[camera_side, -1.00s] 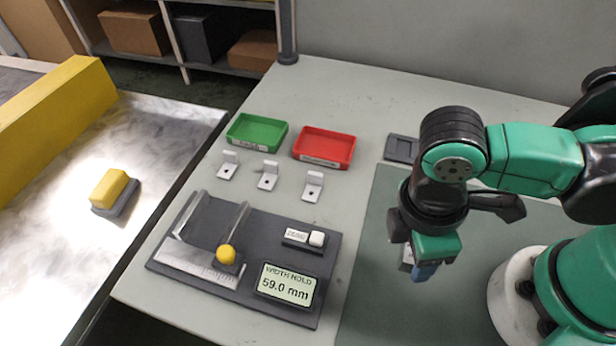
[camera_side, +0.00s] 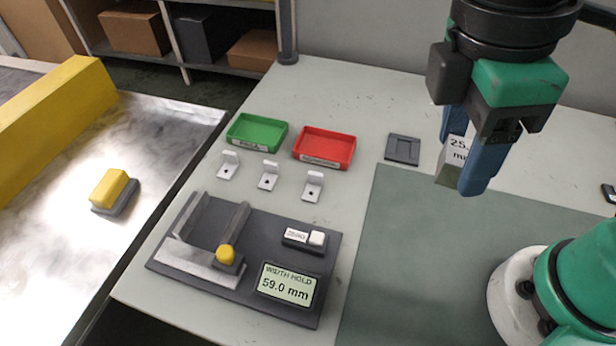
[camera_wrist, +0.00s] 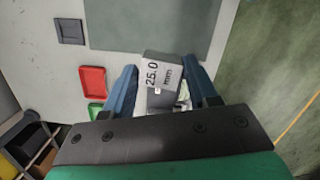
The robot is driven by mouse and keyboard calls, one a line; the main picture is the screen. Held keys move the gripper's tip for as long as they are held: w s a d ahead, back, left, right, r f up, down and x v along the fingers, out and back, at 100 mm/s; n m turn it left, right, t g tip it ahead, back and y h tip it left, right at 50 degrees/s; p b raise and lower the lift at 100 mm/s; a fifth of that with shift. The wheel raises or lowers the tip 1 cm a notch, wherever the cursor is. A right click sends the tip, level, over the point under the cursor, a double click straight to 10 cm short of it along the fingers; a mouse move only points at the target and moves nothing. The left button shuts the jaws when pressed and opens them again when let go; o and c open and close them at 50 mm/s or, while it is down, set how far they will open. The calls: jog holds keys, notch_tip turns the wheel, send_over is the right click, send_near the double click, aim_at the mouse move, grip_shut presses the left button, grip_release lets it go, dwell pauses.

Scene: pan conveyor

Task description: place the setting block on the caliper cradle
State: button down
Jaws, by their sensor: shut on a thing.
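The setting block (camera_side: 452,165) is a pale metal block marked "25.0 mm"; its label also shows in the wrist view (camera_wrist: 161,73). My gripper (camera_side: 474,160) is shut on it, the block lying between the two blue fingers (camera_wrist: 160,70). It is held high above the bench, at the upper right of the side view. The caliper cradle (camera_side: 185,262) is a dark plate with upright jaws, a yellow knob and a display reading "WIDTH HOLD 59.0 mm". It lies low and left of my gripper, well apart from it. Nothing is seen between its jaws.
A green tray (camera_side: 257,132), a red tray (camera_side: 324,147) and three small metal brackets (camera_side: 268,176) stand behind the cradle. A dark square pad (camera_side: 403,149) is empty. A yellow-topped piece (camera_side: 110,188) sits on the conveyor at left. The green mat (camera_side: 400,270) is clear.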

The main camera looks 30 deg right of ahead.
jog(key=w+d+f+m+g+y, duration=0.1)
jog(key=w+d+m, duration=0.5)
jog(key=w, duration=0.3)
jog(key=w+d+f+m, duration=0.2)
jog(key=w+d+m, duration=0.45)
jog(key=w, duration=0.25)
notch_tip(320, 180, up, 3)
jog(key=n+t+h, duration=0.1)
jog(key=n, duration=1.2)
send_over(403, 275)
jog(key=shift+w+a, duration=0.25)
jog(key=shift+w, duration=0.15)
jog(key=shift+s+n, duration=0.25)
jog(key=shift+s, duration=0.05)
notch_tip(403, 275, down, 20)
jog(key=shift+r, duration=0.15)
